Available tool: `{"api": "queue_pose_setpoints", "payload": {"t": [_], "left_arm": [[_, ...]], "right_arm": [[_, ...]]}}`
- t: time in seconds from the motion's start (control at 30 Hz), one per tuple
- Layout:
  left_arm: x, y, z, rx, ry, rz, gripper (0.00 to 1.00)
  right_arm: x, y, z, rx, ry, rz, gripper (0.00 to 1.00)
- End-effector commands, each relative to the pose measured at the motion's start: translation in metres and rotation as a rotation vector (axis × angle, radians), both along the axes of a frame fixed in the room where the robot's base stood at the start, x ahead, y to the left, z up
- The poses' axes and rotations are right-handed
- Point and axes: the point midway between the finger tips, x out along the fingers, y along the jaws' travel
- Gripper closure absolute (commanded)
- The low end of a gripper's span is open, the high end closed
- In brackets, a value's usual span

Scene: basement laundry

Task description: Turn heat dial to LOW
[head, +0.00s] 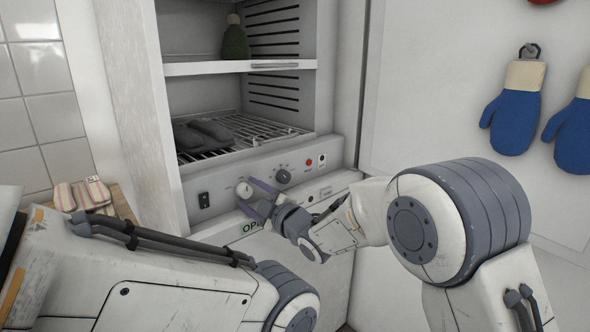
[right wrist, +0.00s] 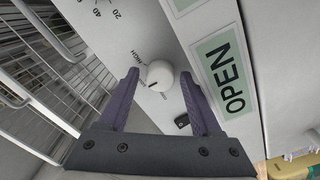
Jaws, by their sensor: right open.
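The heat dial is a round white knob (head: 243,190) on the grey control panel (head: 219,187) of the open cabinet. In the right wrist view the knob (right wrist: 160,72) has a short dark mark near its lower left edge. The word HIGH is printed to its upper left; other marks around it are too small to read. My right gripper (head: 245,192) is open, with its purple fingers on either side of the knob; it also shows in the right wrist view (right wrist: 160,77). I cannot tell whether they touch it. My left gripper is out of view.
A black dial (head: 283,176) with numbers and a red button (head: 308,162) sit to the right on the panel. A black switch (head: 204,200) is left of the knob. An OPEN sign (right wrist: 225,75) lies just below. Dark gloves (head: 205,134) rest on the rack above.

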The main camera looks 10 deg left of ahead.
Motion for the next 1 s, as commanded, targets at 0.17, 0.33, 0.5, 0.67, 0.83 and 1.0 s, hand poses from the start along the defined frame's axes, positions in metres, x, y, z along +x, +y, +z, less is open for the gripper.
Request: {"api": "queue_pose_setpoints", "payload": {"t": [0.17,0.33,0.5,0.67,0.83,1.0], "left_arm": [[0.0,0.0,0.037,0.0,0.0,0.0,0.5],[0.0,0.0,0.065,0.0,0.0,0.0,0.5],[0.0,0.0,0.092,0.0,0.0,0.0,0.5],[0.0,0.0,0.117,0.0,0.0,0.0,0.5],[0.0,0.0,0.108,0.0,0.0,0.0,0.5],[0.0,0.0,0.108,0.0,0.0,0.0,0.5]], "right_arm": [[-0.002,0.001,0.004,0.119,0.172,0.002,0.25],[-0.002,0.001,0.005,0.267,0.357,0.0,0.25],[-0.002,0.001,0.005,0.422,0.552,0.001,0.25],[-0.002,0.001,0.005,0.573,0.744,-0.001,0.25],[-0.022,-0.026,-0.002,0.584,0.753,-0.001,0.25],[-0.043,-0.053,-0.002,0.583,0.751,-0.002,0.25]]}}
